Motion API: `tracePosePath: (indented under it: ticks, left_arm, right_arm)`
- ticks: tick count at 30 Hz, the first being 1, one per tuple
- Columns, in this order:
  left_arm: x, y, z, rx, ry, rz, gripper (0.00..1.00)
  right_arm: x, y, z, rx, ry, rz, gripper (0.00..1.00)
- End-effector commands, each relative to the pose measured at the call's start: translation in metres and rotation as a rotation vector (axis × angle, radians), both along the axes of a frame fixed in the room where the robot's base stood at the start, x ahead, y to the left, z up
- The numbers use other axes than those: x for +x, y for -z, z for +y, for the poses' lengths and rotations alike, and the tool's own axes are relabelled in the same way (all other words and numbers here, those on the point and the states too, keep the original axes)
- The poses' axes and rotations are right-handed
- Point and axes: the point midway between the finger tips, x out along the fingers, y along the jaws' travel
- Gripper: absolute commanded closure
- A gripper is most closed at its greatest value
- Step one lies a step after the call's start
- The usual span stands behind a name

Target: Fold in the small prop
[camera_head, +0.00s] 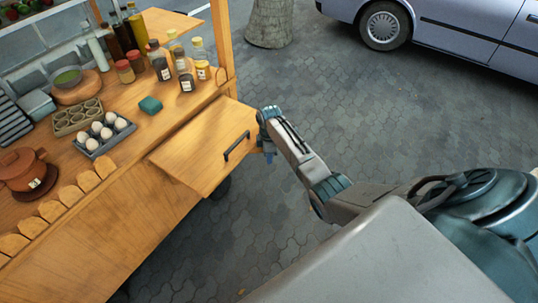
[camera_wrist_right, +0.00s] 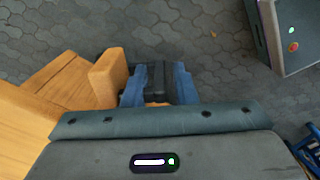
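The wooden flap (camera_head: 205,145) with a black handle (camera_head: 236,146) sticks out from the end of the food cart. My right gripper (camera_head: 268,150) is just off the flap's outer edge, pointing down. In the right wrist view, its blue fingers (camera_wrist_right: 158,88) stand with a dark block-like part between them; I cannot tell whether this is the gripper's own pads or something held. A short wooden piece (camera_wrist_right: 108,76), possibly the small prop, is close beside the left finger; contact is unclear. The flap's underside is hidden in the head view. My left gripper is not in view.
The cart top holds bottles and jars (camera_head: 160,68), a teal sponge (camera_head: 150,105), an egg tray (camera_head: 105,133) and a clay pot (camera_head: 24,170). A tree trunk (camera_head: 270,22) and parked car (camera_head: 450,25) are behind.

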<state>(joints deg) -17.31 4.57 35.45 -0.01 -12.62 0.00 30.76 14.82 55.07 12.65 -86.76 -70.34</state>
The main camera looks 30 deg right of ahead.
Motion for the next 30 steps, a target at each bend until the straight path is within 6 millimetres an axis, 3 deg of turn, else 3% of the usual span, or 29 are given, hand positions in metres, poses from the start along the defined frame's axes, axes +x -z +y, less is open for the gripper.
tracePosePath:
  ticks: [9, 13, 24, 30]
  left_arm:
    - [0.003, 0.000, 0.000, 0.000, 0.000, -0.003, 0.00]
    - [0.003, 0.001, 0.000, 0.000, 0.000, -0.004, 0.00]
    - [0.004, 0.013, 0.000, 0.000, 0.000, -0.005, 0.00]
    - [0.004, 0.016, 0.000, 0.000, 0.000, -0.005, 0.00]
  right_arm:
    - [0.000, 0.000, 0.000, 0.001, 0.000, 0.000, 0.68]
    - [0.001, -0.009, 0.000, 0.001, 0.000, -0.003, 0.68]
    - [0.001, -0.079, 0.000, -0.001, 0.000, -0.004, 0.68]
    - [0.000, -0.102, 0.000, 0.000, 0.000, -0.001, 0.68]
